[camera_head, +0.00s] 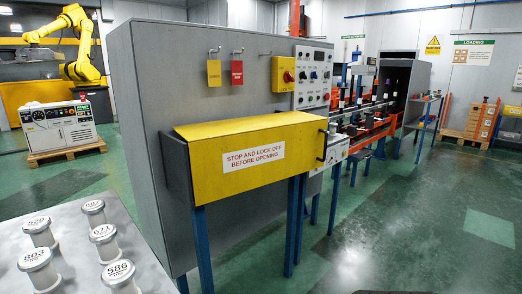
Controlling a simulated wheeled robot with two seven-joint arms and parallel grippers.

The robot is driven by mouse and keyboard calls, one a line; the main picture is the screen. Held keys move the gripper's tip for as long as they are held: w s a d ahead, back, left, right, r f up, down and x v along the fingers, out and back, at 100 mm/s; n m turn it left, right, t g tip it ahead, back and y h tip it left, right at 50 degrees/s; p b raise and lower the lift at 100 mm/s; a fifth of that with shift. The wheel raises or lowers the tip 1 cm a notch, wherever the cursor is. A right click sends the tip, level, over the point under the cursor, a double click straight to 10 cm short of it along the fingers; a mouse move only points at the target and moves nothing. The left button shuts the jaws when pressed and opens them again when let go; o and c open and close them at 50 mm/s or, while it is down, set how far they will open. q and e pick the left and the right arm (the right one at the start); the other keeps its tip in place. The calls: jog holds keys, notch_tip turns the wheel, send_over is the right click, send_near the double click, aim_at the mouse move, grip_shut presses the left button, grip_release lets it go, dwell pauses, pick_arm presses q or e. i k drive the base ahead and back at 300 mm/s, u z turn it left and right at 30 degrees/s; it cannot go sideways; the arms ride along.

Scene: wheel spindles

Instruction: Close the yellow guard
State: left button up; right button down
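The yellow guard (215,148) is mounted against the front of the tall grey cabinet (150,85), on blue legs. It has a yellow top and a yellow front face with a white label reading "STOP AND LOCK OFF BEFORE OPENING" (254,158). The guard lies down over its grey housing, and I see no open gap at its front. A dark handle (322,146) is at its right end. The inside of the housing is hidden.
A grey table (75,255) with several numbered white spindles stands at the lower left. A control panel (312,75) and a conveyor line (360,125) are to the right of the guard. The green floor (400,225) at the right front is clear.

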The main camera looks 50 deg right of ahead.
aim_at(227, 158)
jog(key=u, duration=0.8)
jog(key=k, duration=1.1)
jog(key=z, duration=1.65)
jog(key=i, duration=0.5)
jog(key=z, duration=0.05)
